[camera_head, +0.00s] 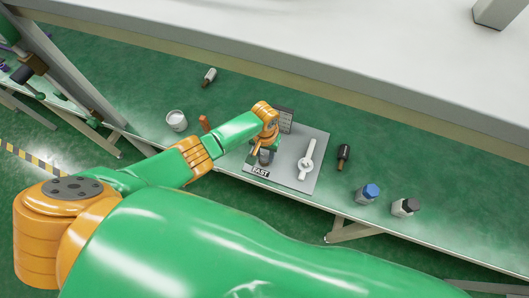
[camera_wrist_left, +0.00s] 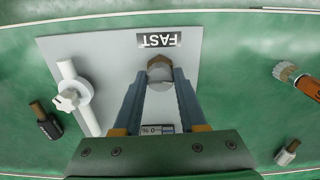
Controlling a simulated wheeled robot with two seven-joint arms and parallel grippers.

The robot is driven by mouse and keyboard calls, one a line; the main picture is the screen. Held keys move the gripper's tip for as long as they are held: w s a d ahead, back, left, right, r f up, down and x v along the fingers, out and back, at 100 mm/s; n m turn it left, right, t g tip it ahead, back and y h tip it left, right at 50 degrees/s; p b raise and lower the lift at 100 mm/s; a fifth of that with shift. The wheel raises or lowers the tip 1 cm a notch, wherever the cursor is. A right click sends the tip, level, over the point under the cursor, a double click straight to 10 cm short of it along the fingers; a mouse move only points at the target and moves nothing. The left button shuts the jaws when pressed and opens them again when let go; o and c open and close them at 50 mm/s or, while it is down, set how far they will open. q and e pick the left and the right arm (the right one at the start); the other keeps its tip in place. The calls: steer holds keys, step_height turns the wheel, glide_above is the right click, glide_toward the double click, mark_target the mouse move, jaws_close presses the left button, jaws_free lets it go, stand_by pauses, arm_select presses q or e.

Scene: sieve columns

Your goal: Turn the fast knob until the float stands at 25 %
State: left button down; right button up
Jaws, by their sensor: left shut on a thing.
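The fast knob (camera_wrist_left: 160,72) is a grey round knob below the FAST label (camera_wrist_left: 159,40) on a light grey panel (camera_wrist_left: 115,50). My left gripper (camera_wrist_left: 159,80) is shut on the knob, one finger on each side. In the head view the left gripper (camera_head: 264,156) is at the panel's left part, above the FAST label (camera_head: 261,173), and its arm partly covers the knob. A small plate with "0 %" (camera_wrist_left: 157,129) shows upside down between the fingers. I cannot make out the float; its reading is not legible. My right gripper is not in view.
A white valve-like handle (camera_head: 308,165) stands on the panel's right part. A white cup (camera_head: 176,120) and an orange-handled brush (camera_head: 204,123) are left.

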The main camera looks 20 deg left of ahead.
mark_target(265, 156)
arm_select(q)
steer(key=shift+w, duration=0.1)
steer(key=shift+c, duration=2.3)
jaws_free()
steer(key=shift+r, duration=0.15)
step_height(265, 156, up, 6)
steer(key=shift+r+p, duration=0.1)
steer(key=shift+p, duration=0.9)
steer(key=shift+r, duration=0.35)
